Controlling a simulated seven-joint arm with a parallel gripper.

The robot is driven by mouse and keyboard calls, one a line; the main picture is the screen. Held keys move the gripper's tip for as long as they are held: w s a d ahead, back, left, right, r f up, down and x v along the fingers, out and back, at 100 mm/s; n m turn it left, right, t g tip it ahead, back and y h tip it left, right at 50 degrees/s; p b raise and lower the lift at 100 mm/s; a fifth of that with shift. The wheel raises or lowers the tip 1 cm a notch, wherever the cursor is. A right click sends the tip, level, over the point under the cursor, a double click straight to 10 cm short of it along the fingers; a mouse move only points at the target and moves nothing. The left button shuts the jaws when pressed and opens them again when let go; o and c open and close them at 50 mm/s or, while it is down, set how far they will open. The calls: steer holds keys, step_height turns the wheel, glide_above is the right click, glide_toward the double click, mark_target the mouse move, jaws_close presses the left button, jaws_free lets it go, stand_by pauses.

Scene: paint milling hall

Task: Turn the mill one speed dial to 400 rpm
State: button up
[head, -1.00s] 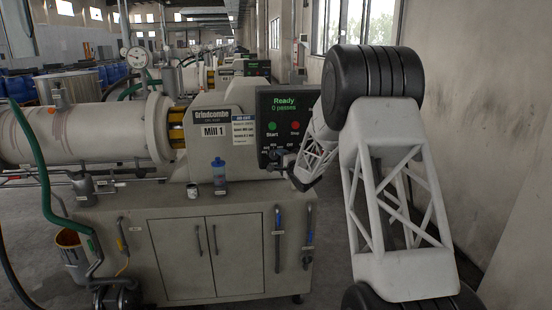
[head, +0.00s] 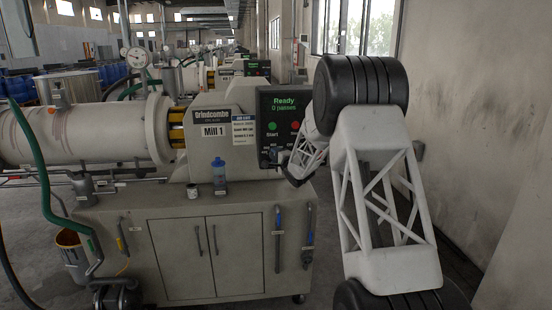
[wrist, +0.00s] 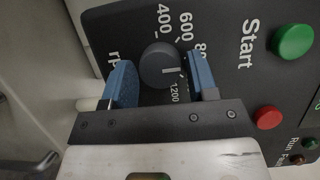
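The speed dial (wrist: 158,66) is a dark round knob on the mill one panel (head: 285,105), seen in the wrist view. Its white mark points right in the picture, toward the gap between the partly hidden 800 and the 1200. The 400 label (wrist: 165,20) is near the top of the dial. My gripper (wrist: 162,80) is open, with one blue finger on each side of the dial; I cannot tell whether either touches it. In the head view the dial is not clear, and my arm covers the panel's lower right.
A green Start button (wrist: 293,41) and a red button (wrist: 268,117) are right of my gripper.

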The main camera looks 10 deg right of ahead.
steer(key=c, duration=0.6)
steer(key=shift+n, duration=0.4)
steer(key=n+g+h, duration=0.1)
steer(key=n, duration=0.2)
steer(key=n+g+h, duration=0.1)
steer(key=n+h, duration=0.1)
steer(key=n, duration=0.2)
steer(key=n+g+h, duration=0.1)
steer(key=n+h, duration=0.1)
steer(key=n, duration=0.1)
steer(key=shift+a+r, duration=0.25)
steer(key=shift+r, duration=0.05)
steer(key=shift+a+n+h, duration=0.1)
steer(key=shift+n+h, duration=0.8)
steer(key=shift+n, duration=0.6)
